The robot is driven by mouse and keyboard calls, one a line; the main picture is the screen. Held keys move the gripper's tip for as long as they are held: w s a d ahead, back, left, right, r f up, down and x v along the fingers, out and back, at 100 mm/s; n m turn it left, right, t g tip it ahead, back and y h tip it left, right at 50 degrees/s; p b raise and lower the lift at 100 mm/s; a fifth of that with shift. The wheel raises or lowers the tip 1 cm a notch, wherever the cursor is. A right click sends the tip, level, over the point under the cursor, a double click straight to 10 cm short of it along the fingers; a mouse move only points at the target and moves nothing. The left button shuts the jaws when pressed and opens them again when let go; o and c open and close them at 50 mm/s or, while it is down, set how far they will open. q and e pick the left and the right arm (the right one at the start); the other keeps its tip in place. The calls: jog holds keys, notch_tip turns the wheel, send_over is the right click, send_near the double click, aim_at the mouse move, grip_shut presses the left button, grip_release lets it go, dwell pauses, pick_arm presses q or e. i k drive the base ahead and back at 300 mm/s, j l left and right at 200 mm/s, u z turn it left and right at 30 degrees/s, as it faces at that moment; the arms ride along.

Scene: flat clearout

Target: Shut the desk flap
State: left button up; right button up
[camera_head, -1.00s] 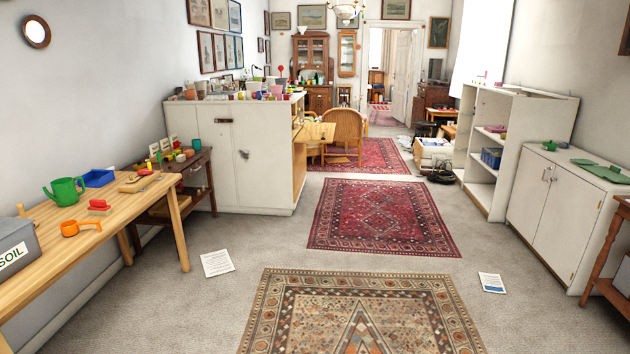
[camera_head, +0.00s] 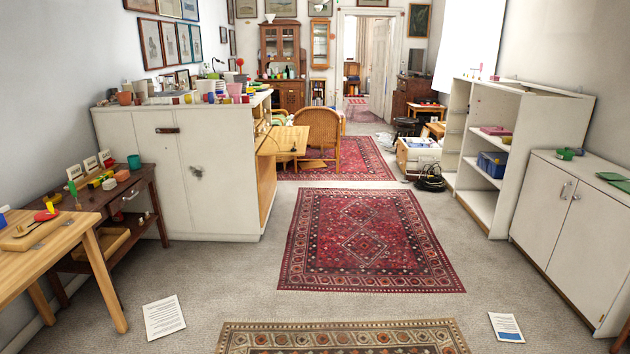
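The desk flap (camera_head: 283,140) is a light wooden board that sticks out level from the right side of the large white cabinet block (camera_head: 215,180). It is folded down, so the desk stands open. A wicker chair (camera_head: 319,133) stands just right of and behind the flap. The inside of the desk faces right and is mostly hidden from here. Neither of my grippers is in view.
A red rug (camera_head: 362,240) lies on clear floor ahead. A wooden table (camera_head: 60,250) and dark side table (camera_head: 140,200) stand left. White shelves (camera_head: 485,200) and a cupboard (camera_head: 570,220) stand right. Paper sheets (camera_head: 164,318) and black cable (camera_head: 431,180) lie on the floor.

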aim_at(280, 142)
jog(key=i, duration=1)
jog(key=i+u, duration=0.1)
jog(key=i, duration=0.9)
jog(key=i+j+u, duration=0.1)
jog(key=i+u, duration=0.15)
jog(key=i, duration=0.45)
jog(key=i+u, duration=0.2)
jog(key=i, duration=0.45)
jog(key=i+l+u, duration=0.25)
jog(key=i, duration=0.45)
jog(key=i+u, duration=0.1)
jog(key=i, duration=0.65)
jog(key=i+l, duration=0.1)
jog(key=i, duration=0.65)
jog(key=j+u, duration=0.05)
